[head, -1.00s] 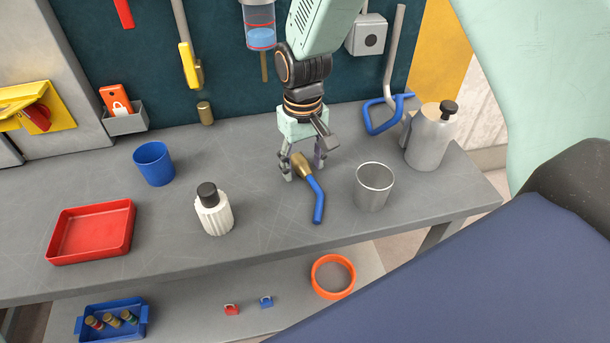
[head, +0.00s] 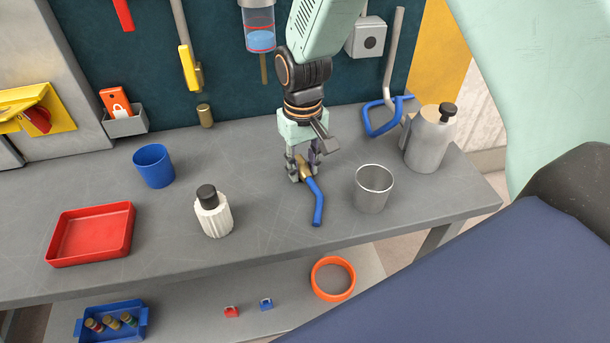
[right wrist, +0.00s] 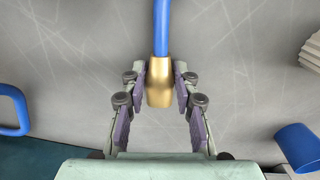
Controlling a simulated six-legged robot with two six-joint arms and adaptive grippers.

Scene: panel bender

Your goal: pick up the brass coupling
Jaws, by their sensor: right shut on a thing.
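The brass coupling (head: 305,170) is a brass end piece on a short bent blue tube (head: 317,205), on the grey bench. My right gripper (head: 302,177) reaches down around it and is shut on it. In the right wrist view the brass coupling (right wrist: 160,80) sits between the two purple finger pads of my right gripper (right wrist: 160,88), with the blue tube running away from it. In the head view the fingers hide part of the brass. I cannot tell whether it is clear of the bench. My left gripper is not in view.
A metal cup (head: 373,188) stands close right of the tube, with a grey jug (head: 430,140) behind. A white bottle (head: 213,215), blue cup (head: 154,166) and red tray (head: 90,235) are left. A brass cylinder (head: 205,116) is at the back. Bench front near the tube is clear.

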